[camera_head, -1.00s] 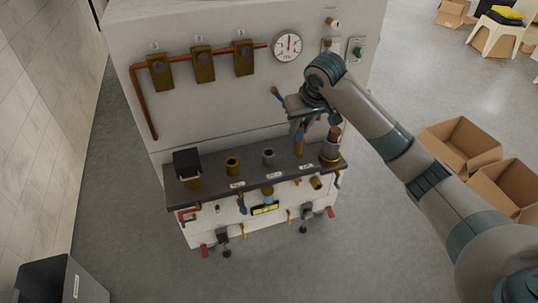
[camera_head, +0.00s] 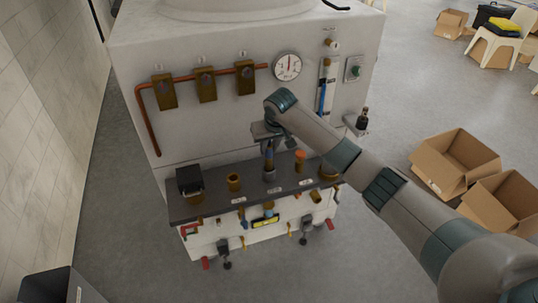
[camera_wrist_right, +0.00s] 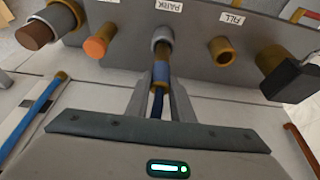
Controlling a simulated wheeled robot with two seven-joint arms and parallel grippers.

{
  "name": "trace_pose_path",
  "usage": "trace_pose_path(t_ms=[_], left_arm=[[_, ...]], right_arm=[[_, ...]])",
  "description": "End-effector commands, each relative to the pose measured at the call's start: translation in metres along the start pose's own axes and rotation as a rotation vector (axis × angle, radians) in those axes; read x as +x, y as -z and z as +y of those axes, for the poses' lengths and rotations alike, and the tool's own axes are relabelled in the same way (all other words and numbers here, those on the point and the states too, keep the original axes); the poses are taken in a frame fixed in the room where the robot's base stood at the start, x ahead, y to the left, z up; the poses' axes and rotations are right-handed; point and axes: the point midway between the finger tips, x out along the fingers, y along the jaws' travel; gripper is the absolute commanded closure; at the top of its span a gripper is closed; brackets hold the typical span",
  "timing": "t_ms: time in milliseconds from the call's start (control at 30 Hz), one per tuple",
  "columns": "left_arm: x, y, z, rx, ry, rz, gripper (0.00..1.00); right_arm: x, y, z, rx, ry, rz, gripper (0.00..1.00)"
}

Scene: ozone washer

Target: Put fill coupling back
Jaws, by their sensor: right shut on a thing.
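My right gripper (camera_head: 269,150) is shut on the fill coupling (camera_wrist_right: 162,72), a slim brass and blue piece with a dark blue lower part. In the right wrist view the gripper fingers (camera_wrist_right: 158,98) stand on either side of it. The coupling's far end meets the grey socket (camera_wrist_right: 163,40) by the PARK label; how deep it sits cannot be told. In the head view this grey socket (camera_head: 269,176) is directly below the gripper. The brass FILL socket (camera_wrist_right: 220,48) beside it looks empty; it also shows in the head view (camera_head: 233,182). My left gripper is not in view.
A black-topped fitting (camera_head: 189,181) stands at the left end. Cardboard boxes (camera_head: 455,165) lie on the floor at right.

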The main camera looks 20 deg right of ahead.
Motion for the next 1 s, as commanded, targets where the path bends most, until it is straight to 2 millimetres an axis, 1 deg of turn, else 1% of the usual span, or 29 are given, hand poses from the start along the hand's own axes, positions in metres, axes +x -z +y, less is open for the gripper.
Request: trace_pose_path(t_ms=[267, 367, 500, 633, 1000], left_arm=[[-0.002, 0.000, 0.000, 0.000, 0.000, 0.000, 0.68], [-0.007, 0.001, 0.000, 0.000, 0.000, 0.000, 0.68], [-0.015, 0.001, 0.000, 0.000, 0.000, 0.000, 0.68], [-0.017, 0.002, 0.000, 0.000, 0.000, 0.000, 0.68], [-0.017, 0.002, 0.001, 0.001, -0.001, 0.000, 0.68]], right_arm=[[0.002, -0.001, 0.000, 0.000, 0.000, 0.000, 1.00], [0.009, -0.004, 0.000, 0.001, 0.000, -0.002, 1.00], [0.025, -0.011, 0.001, 0.001, 0.000, -0.002, 1.00], [0.035, -0.015, 0.001, 0.001, 0.000, -0.001, 1.00], [0.038, -0.016, 0.000, 0.001, 0.001, 0.000, 1.00]])
